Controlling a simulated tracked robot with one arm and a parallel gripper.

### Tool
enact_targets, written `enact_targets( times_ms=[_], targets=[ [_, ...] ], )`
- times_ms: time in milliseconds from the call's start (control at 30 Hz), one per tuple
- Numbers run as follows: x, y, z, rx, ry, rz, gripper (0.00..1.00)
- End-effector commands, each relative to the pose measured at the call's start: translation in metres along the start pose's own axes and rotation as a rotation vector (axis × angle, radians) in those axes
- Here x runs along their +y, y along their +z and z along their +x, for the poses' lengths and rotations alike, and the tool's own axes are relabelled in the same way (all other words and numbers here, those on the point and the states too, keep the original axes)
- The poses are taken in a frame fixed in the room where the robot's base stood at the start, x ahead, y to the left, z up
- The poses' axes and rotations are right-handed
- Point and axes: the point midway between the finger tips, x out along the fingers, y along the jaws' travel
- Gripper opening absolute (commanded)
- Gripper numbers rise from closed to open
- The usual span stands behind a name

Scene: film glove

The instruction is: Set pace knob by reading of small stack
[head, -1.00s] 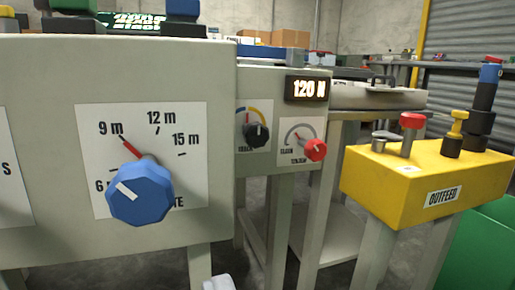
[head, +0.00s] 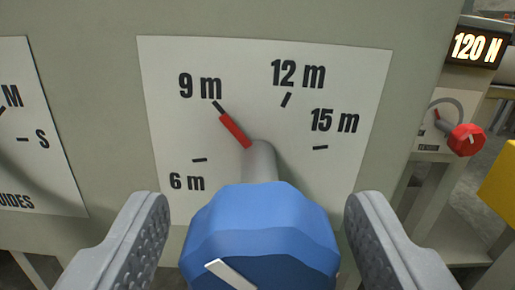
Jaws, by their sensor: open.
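The pace knob is a blue faceted knob (head: 260,232) with a white mark, on a grey shaft in front of a white dial plate (head: 350,75). The plate reads 6 m, 9 m, 12 m and 15 m. A red pointer (head: 235,131) at the shaft points at the 9 m tick. My gripper (head: 258,225) is open, with one grey ridged finger on each side of the blue knob. Gaps show between the fingers and the knob. The lower part of the knob is cut off by the frame. No small stack shows in this view.
To the left is part of another dial plate (head: 35,140) marked GUIDES. At the right a lit display (head: 477,48) reads 120 N above a red knob (head: 466,140). A yellow box edge (head: 500,182) shows at the far right.

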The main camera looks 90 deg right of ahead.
Motion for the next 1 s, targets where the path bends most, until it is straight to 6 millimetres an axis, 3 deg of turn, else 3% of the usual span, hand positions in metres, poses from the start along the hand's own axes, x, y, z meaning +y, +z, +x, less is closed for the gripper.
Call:
enact_targets(
  times_ms=[300, 633, 667, 800, 867, 900, 1000],
  targets=[
    [0.0, 0.0, 0.024, 0.001, 0.002, 0.001, 0.59],
    [0.0, -0.001, 0.026, 0.001, 0.001, 0.001, 0.59],
    [0.0, -0.001, 0.026, 0.001, 0.001, 0.001, 0.57],
    [0.0, -0.001, 0.026, 0.001, 0.001, 0.001, 0.18],
    [0.0, -0.001, 0.026, 0.001, 0.001, 0.001, 0.15],
    [0.003, -0.001, 0.04, 0.001, 0.008, 0.001, 0.15],
    [0.001, -0.001, 0.031, 0.001, 0.002, -0.001, 0.15]
  ],
)
